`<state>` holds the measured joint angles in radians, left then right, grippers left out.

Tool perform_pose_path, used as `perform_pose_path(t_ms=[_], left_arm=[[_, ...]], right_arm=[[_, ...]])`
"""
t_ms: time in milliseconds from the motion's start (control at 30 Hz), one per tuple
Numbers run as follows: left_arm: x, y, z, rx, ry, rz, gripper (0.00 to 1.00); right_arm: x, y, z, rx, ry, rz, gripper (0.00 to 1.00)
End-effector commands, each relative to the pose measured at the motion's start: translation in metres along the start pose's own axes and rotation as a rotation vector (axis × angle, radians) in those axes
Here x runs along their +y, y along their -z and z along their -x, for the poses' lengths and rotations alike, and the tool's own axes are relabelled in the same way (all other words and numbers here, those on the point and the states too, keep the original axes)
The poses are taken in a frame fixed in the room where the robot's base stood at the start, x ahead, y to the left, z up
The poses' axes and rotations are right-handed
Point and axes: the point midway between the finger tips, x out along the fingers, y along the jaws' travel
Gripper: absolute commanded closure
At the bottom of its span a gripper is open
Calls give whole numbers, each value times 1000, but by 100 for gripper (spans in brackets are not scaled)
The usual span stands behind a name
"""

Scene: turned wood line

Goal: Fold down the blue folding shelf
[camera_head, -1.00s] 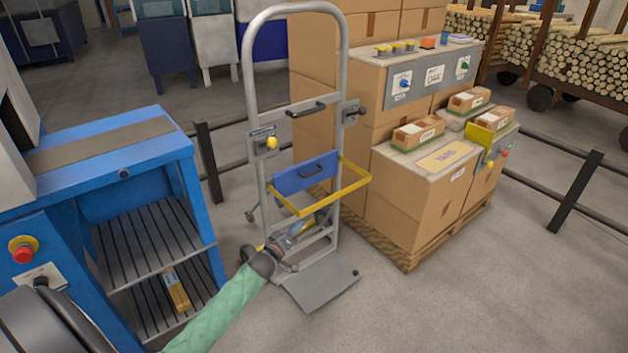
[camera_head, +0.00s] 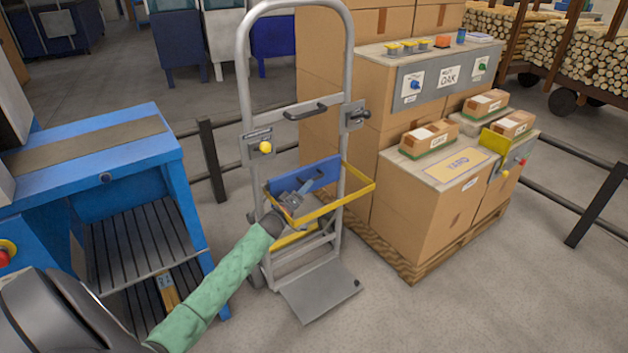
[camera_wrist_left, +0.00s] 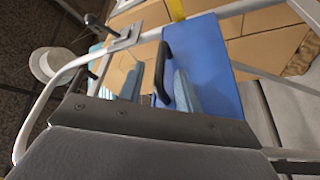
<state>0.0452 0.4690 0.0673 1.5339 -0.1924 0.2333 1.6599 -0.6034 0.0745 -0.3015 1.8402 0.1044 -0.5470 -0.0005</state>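The blue folding shelf (camera_head: 329,172) stands upright against the frame of a grey hand truck (camera_head: 342,120). A yellow rail (camera_head: 345,199) sticks out in front of it. The shelf's blue panel (camera_wrist_left: 205,50) and its black bar handle (camera_wrist_left: 162,72) show in the left wrist view. My left gripper (camera_head: 305,188) is at the shelf's front, by the handle. In the left wrist view its two light-blue fingers (camera_wrist_left: 160,90) are apart, with the handle between them; I cannot tell whether they touch it. My right gripper is not in view.
A blue machine (camera_head: 105,150) with a slatted bed stands at the left. Stacked cartons (camera_head: 420,205) on a wooden pallet (camera_head: 410,262) stand close at the right. The truck has a yellow knob (camera_head: 265,147) and a foot plate (camera_head: 320,292). Floor is free at the front right.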

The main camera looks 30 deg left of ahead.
Motion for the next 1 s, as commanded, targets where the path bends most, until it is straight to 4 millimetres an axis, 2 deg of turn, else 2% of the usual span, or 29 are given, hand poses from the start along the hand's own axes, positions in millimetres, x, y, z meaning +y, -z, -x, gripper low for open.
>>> perform_pose_path(t_ms=[200,400,800,967,1000], left_arm=[[0,0,-29,1,0,1,66],[0,0,-45,1,0,1,66],[0,0,-49,0,1,0,66],[0,0,-49,0,1,0,97],[0,0,-49,0,1,0,100]], right_arm=[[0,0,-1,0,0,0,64],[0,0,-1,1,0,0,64],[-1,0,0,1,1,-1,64],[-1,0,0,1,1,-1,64],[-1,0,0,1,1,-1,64]])
